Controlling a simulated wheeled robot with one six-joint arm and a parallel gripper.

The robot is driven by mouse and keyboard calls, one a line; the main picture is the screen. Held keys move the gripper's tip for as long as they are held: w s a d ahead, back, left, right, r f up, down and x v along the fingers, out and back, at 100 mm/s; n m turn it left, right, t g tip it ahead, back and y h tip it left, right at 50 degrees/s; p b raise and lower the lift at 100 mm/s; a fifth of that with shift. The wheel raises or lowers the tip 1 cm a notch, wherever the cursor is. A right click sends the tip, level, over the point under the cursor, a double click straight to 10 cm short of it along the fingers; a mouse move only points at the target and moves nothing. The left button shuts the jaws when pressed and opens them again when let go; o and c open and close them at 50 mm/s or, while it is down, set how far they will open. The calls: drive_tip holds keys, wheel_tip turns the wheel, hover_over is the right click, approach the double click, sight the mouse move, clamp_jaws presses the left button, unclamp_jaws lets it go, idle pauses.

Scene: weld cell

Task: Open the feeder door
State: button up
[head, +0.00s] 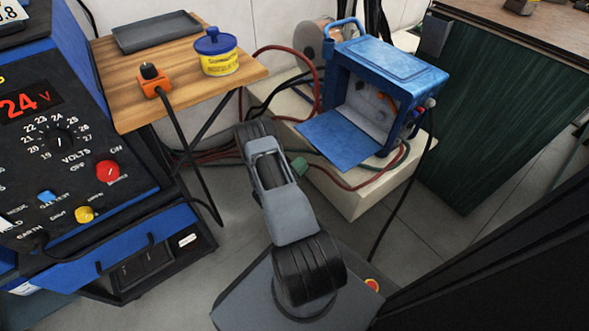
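The blue wire feeder (400,62) stands on a pale block on the right side of the head view. Its blue door (338,140) is swung down, sticking out flat toward the lower left from the opening's lower edge. The grey interior (370,108) shows, with small orange and dark parts inside. My arm rises from the bottom middle and bends left of the door, apart from it in the picture. My gripper does not show; the arm's own links may hide it.
A welding power source (60,130) with knobs stands at left. A wooden table (125,75) holds a dark tray (156,32), a yellow tub (219,58) and an orange-based item (153,82). Red and black cables run between table and pale block (350,203). A dark green bench side (490,110) stands right.

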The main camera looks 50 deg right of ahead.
drive_tip(key=shift+v, duration=1.8)
